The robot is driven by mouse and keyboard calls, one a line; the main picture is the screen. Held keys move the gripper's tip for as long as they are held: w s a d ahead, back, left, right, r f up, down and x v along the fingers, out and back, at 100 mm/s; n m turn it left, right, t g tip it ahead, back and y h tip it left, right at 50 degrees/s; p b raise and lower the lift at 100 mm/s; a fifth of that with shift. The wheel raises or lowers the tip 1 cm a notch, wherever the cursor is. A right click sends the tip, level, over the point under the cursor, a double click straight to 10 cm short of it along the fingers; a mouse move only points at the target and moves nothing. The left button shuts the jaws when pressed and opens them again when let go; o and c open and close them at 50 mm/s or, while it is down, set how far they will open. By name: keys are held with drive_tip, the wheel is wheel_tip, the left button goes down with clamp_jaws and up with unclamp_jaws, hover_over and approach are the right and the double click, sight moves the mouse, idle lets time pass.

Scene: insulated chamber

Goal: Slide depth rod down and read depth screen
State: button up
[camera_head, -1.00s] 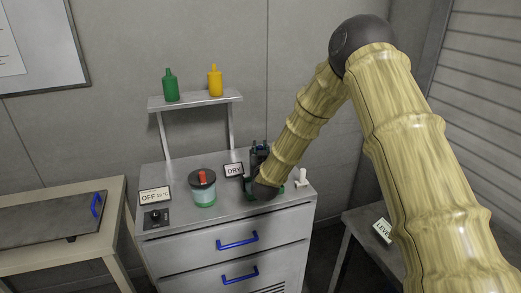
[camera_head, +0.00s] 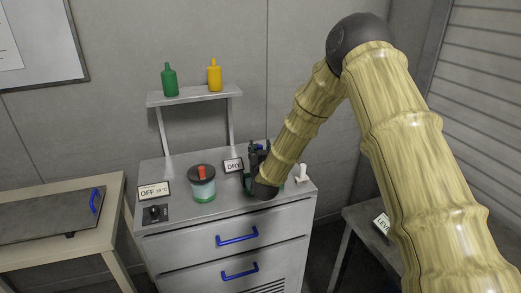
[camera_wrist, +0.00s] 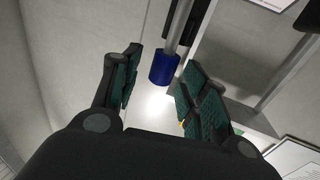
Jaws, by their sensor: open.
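In the wrist view a blue cylindrical grip (camera_wrist: 164,67) sits on a grey rod between my fingers. My gripper (camera_wrist: 159,74) is open, with a green-padded finger on each side of the blue grip and a visible gap at the left. In the head view my gripper (camera_head: 257,158) is over the right part of the cabinet top, partly hidden by my wrist. A small screen (camera_head: 233,166) reading "DRY" stands just left of it. The rod's lower end is hidden in the head view.
The metal cabinet (camera_head: 228,219) also holds a red-knobbed jar (camera_head: 202,184), an "OFF" display (camera_head: 154,191), a dark knob (camera_head: 154,213) and a white lever (camera_head: 302,174). A shelf (camera_head: 195,97) with green and yellow bottles stands behind. A "LEVEL" sign (camera_head: 382,222) is at right.

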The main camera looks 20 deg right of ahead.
drive_tip(key=v, duration=1.2)
drive_tip(key=s+a+f+n+g+y, duration=0.15)
drive_tip(key=s+f+g, duration=0.25)
drive_tip(key=s+f, duration=0.8)
drive_tip(key=s+a+f+g+y, duration=0.15)
drive_tip(key=s+f+g, duration=0.5)
drive_tip(key=f, duration=0.85)
drive_tip(key=s+d+f+g, duration=0.1)
drive_tip(key=s+f+g, duration=0.2)
drive_tip(key=s, duration=1.3)
drive_tip(key=s+f+g+y, duration=0.1)
drive_tip(key=s+f+g, duration=0.3)
drive_tip(key=s, duration=1.2)
wheel_tip(320, 180, down, 4)
drive_tip(key=shift+d+f+n, duration=0.1)
drive_tip(key=shift+d+n, duration=0.25)
drive_tip(key=shift+d, duration=0.05)
drive_tip(key=shift+c, duration=0.9)
